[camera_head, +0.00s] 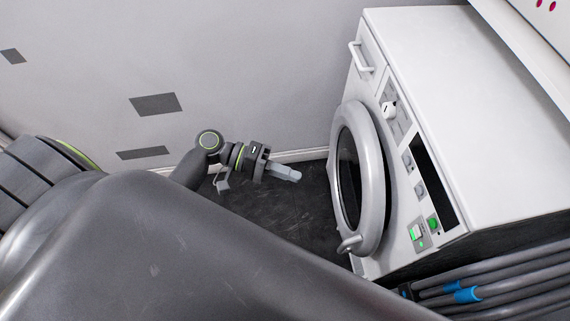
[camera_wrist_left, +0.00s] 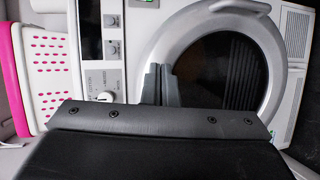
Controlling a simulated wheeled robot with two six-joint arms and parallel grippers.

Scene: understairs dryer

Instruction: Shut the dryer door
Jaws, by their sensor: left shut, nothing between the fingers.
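The dryer (camera_head: 480,90) is a white box at the right of the head view. Its round grey-rimmed door (camera_head: 372,185) with dark glass lies close against the front; I cannot tell whether a small gap is left. The door handle (camera_head: 350,243) is at the rim's lower edge. My left gripper (camera_head: 284,173) is shut and empty, to the left of the door and apart from it. In the left wrist view its fingers (camera_wrist_left: 160,84) show in front of the door rim (camera_wrist_left: 160,45), with ribbed dark glass to the right. My right gripper is not in view.
A control panel (camera_head: 433,180) with knobs and green lights is beside the door. Grey pipes (camera_head: 500,280) with blue bands run at the lower right. A pink and white basket (camera_wrist_left: 45,70) is at the left of the wrist view. Dark floor (camera_head: 300,210) is clear before the door.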

